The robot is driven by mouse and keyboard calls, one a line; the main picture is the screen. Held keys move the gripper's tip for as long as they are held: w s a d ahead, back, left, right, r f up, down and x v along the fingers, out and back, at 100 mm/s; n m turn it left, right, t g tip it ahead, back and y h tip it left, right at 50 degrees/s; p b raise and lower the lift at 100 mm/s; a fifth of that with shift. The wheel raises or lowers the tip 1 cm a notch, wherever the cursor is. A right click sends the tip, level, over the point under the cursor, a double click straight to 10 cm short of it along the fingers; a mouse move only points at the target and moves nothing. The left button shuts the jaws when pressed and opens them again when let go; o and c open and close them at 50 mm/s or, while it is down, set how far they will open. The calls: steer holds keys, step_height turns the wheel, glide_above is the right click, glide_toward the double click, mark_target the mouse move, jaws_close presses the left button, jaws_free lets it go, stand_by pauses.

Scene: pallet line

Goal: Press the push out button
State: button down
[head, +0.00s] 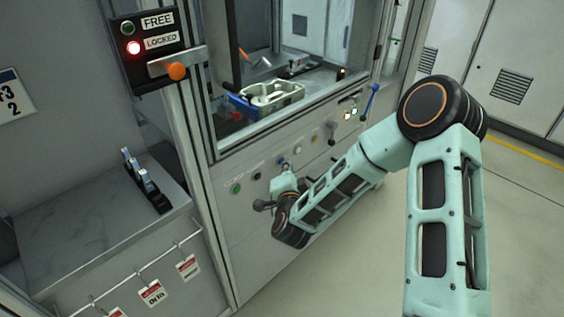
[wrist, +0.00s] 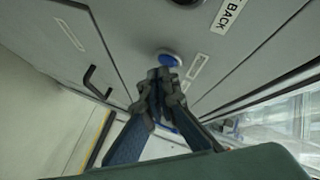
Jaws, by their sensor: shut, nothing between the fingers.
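A blue round button (wrist: 169,59) with a pale rim sits on the grey panel in the wrist view. A small label (wrist: 197,66) lies beside it; its text is too small to read, so I cannot tell whether this is the push out button. My gripper (wrist: 165,77) is shut and empty, its fingertips right by the blue button's lower edge. I cannot tell whether they touch it. In the head view my gripper (head: 284,165) is at the front control panel (head: 239,222), and it partly hides the buttons there.
A green button (head: 236,188) is left of my gripper. A black handle (wrist: 98,82) juts from the panel. A lit red LOCKED lamp (head: 134,48) shows top left. The floor at right is clear.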

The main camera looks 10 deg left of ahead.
steer(key=shift+w+a, duration=0.25)
steer(key=shift+a, duration=0.15)
stand_by(0.3)
steer(key=shift+s+d, duration=0.1)
steer(key=shift+d, duration=0.05)
steer(key=shift+s+d+b, duration=0.35)
steer(key=shift+s+d, duration=0.1)
steer(key=shift+d, duration=0.1)
steer(key=shift+s+d+b, duration=0.2)
steer(key=shift+s+d, duration=0.55)
steer(key=shift+d, duration=0.25)
steer(key=shift+s+d+b, duration=0.15)
steer(key=shift+s+d, duration=0.6)
steer(key=shift+d, duration=0.25)
